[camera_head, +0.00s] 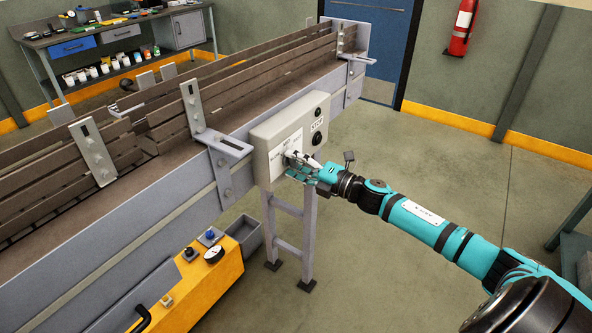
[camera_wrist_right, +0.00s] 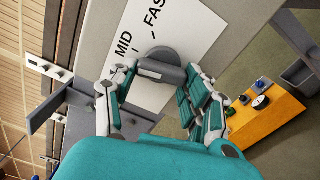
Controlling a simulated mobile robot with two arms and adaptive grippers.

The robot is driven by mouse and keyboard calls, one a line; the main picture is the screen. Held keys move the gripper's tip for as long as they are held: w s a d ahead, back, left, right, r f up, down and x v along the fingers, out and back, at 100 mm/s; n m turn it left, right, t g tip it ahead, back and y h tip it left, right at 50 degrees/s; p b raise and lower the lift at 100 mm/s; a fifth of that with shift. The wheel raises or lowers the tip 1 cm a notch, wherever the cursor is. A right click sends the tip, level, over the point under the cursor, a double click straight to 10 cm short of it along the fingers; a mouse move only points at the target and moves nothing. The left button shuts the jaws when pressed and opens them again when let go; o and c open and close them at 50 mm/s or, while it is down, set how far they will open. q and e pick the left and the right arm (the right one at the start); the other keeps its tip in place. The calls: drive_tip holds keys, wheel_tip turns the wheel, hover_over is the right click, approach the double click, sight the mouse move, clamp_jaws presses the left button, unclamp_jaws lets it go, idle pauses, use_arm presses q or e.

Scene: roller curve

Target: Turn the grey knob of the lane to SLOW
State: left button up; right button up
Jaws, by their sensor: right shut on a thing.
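The grey knob (camera_wrist_right: 163,68) sits on a white label plate (camera_wrist_right: 122,48) on the front of a pale control box (camera_head: 258,133) fixed to the conveyor's side. In the right wrist view the plate reads MID and part of FAST beside the knob; a SLOW mark is not visible. My right gripper (camera_head: 300,166) is at the plate, and in the wrist view its fingers (camera_wrist_right: 156,95) are on both sides of the knob's bar, shut on it. The knob's exact pointing direction is unclear. My left gripper is not in view.
The conveyor lane (camera_head: 165,166) with its rails runs along the left. A black button (camera_head: 317,139) is on the box, right of the plate. A yellow cabinet (camera_head: 205,285) with small controls stands below the lane. The floor to the right is clear.

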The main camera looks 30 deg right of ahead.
drive_tip(key=n+b, duration=0.2)
drive_tip(key=n, duration=0.1)
drive_tip(key=shift+f, duration=0.35)
drive_tip(key=shift+n+b, duration=1.2)
drive_tip(key=shift+n, duration=0.4)
drive_tip(key=shift+r, duration=0.1)
drive_tip(key=o, duration=1.2)
drive_tip(key=shift+d, duration=0.1)
drive_tip(key=shift+c, duration=0.2)
drive_tip(key=shift+s, duration=0.1)
drive_tip(key=v, duration=1.1)
drive_tip(key=shift+s+d, duration=0.2)
drive_tip(key=shift+s, duration=0.15)
